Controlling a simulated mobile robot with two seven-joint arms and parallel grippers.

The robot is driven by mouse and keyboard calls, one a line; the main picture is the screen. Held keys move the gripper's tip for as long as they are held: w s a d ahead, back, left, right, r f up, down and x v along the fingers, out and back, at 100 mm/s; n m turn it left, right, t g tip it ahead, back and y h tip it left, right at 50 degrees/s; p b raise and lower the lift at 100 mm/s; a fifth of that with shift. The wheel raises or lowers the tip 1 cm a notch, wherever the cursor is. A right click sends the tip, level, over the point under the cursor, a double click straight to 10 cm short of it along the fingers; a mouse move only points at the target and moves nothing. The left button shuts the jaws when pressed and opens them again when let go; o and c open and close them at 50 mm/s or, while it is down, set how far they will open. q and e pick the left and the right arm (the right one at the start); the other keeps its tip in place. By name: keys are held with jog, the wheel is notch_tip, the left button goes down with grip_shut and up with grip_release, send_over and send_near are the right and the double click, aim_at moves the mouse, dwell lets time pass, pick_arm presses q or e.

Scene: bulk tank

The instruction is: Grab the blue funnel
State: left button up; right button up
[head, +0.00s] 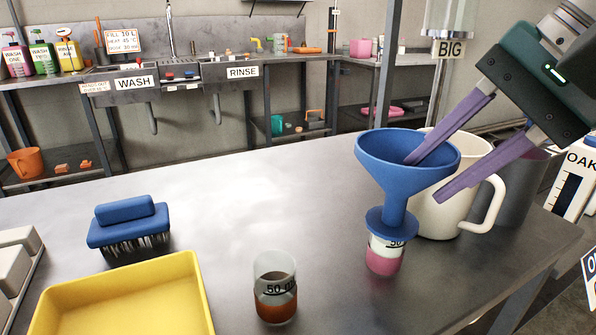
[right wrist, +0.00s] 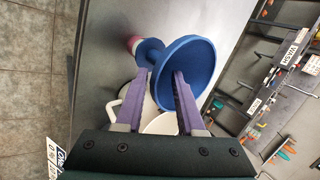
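The blue funnel (head: 385,160) stands upright on a small jar (head: 384,258) with pink contents, its spout going down into the jar. My right gripper (head: 423,183) reaches in from the upper right with purple fingers spread apart. One fingertip shows inside the funnel's bowl and the other outside its right wall, so the rim appears between them. In the right wrist view the funnel (right wrist: 192,70) also shows between and behind the open fingers (right wrist: 164,73). I cannot tell whether either finger touches it. My left gripper is not in view.
A cream jug (head: 440,215) stands close behind and right of the jar. A grey container (head: 520,185) is beside it. A glass of brown liquid (head: 275,290), a yellow tray (head: 125,300) and a blue brush (head: 128,225) are to the left. The table's middle is clear.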

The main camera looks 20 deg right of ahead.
jog(key=shift+s, duration=0.15)
jog(key=shift+c, duration=0.6)
grip_shut()
dwell(0.6)
